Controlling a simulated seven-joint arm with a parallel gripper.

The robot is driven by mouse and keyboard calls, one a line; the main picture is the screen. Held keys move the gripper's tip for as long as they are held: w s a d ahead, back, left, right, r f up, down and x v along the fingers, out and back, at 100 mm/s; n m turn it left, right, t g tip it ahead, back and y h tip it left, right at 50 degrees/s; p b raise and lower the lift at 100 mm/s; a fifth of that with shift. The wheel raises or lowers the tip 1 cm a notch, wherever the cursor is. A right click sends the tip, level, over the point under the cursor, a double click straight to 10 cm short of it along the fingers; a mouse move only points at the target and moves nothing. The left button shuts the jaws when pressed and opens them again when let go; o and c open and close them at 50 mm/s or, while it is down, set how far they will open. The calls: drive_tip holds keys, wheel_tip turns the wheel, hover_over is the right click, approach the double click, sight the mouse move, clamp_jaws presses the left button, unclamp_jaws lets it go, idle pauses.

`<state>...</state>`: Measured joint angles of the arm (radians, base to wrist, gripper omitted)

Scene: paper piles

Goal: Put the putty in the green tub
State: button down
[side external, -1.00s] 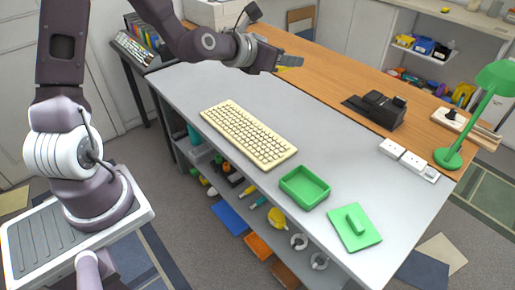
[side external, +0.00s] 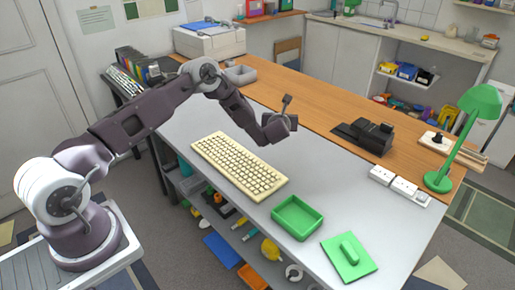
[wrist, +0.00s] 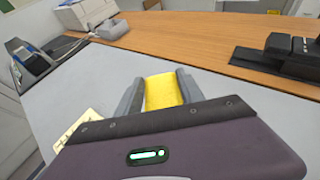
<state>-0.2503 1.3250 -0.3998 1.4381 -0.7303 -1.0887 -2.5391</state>
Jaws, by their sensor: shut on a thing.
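In the wrist view, my gripper (wrist: 160,78) is shut on a yellow block (wrist: 165,95), which I take to be the putty. The block sits between both grey fingers; I cannot make it out in the side view. The green tub (side external: 284,221) is an open, shallow rectangular box near the table's front edge. It looks empty. It is out of the wrist view.
A green lid-like slab with a handle (side external: 349,257) lies right of the tub. A cream keyboard (side external: 239,165) lies to its left. A black device (side external: 366,137), white sockets (side external: 392,181) and a green lamp (side external: 440,180) stand at the back right. The table between is clear.

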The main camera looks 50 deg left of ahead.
sight(279, 154)
drive_tip(key=shift+n+g+y, duration=0.3)
drive_tip(key=shift+n+y, duration=0.2)
drive_tip(key=f, duration=1.4)
drive_tip(key=shift+w+a+f, duration=0.1)
drive_tip(key=shift+w+f, duration=0.15)
drive_tip(key=c, duration=0.7)
unclamp_jaws()
drive_tip(key=shift+f, duration=0.15)
